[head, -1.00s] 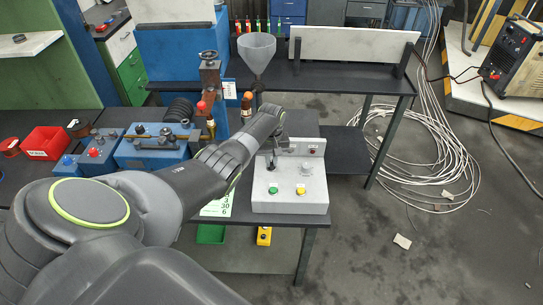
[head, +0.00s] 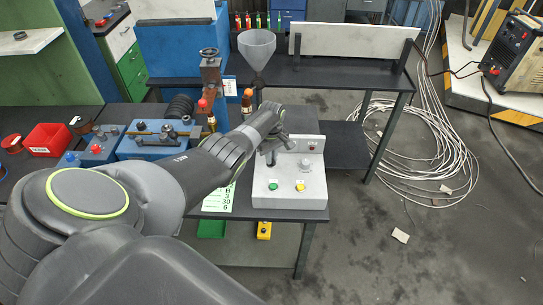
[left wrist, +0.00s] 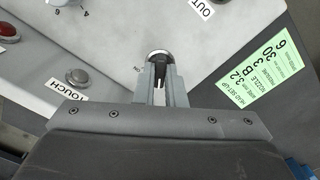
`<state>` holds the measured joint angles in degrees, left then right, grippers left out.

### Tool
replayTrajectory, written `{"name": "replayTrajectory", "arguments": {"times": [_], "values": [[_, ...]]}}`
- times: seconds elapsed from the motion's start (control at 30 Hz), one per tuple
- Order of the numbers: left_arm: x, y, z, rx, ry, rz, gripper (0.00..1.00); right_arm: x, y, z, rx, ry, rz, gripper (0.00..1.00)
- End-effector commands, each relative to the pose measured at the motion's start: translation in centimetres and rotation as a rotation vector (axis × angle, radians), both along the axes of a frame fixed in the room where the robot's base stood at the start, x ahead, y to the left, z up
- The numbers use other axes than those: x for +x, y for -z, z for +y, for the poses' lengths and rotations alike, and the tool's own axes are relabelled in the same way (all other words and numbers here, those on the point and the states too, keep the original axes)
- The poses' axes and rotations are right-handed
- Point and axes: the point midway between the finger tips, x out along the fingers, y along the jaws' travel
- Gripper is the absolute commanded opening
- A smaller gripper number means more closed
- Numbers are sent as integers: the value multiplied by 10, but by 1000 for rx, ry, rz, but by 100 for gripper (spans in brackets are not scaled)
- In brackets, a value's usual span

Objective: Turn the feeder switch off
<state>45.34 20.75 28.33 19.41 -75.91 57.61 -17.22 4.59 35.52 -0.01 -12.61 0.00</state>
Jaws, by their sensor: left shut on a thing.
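The grey control box (head: 292,203) stands on the dark table, with a green button (head: 273,187) and a yellow button on its front. My left gripper (head: 271,159) reaches over the left part of the box, pointing down. In the left wrist view its two fingers (left wrist: 160,84) are close together at a small round metal-ringed switch (left wrist: 158,54). An "ON" label lies beside it. The jaws are shut on the switch's lever, which is mostly hidden between the fingertips. I cannot read the lever's position. My right gripper is not in view.
A green label sheet (left wrist: 262,76) is at right. A funnel (head: 257,48) stands behind the box. Coiled cables (head: 420,150) lie on the floor at right.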

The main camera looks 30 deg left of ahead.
Motion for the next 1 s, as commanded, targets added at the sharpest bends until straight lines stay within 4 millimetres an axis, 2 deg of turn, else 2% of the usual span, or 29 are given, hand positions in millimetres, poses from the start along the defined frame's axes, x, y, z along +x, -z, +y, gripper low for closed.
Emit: {"name": "replayTrajectory", "arguments": {"times": [0.27,0.3,0.43,0.77,0.87,1.0], "values": [[1,-1,1,2,-2,-4,0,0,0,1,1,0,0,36],[1,-1,1,2,-2,-4,14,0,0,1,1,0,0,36],[1,-1,1,1,-2,-3,31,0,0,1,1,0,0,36],[0,-2,0,1,-1,-1,32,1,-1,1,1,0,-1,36],[1,-8,1,1,-1,-3,32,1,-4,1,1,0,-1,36],[1,-25,1,1,0,-4,32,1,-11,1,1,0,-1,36]]}}
